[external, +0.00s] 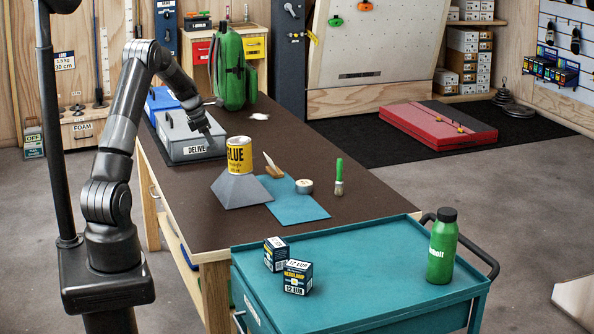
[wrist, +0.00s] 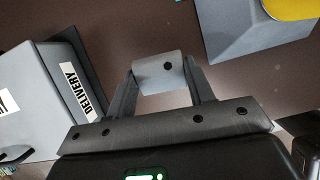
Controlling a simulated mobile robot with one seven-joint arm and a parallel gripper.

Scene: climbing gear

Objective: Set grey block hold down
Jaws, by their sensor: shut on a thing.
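The grey block hold (wrist: 160,72) is a small pale grey block with a dark bolt hole. It is between the fingertips of my gripper (wrist: 162,80), which is shut on it. The brown table top shows beyond it in the wrist view; I cannot tell the exact height above it. In the external view my gripper (external: 205,128) is over or beside the grey DELIVERY box (external: 190,140), and the block cannot be made out there. In the wrist view the DELIVERY box (wrist: 40,105) lies to the left of the block, apart from it.
A grey pyramid (external: 243,190) bears a yellow GLUE can (external: 239,156). A blue sheet (external: 290,203), a brush (external: 339,178) and a tape roll (external: 304,186) lie near it. A green backpack (external: 230,70) stands behind. The brown table top (external: 330,150) has bare room on the right.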

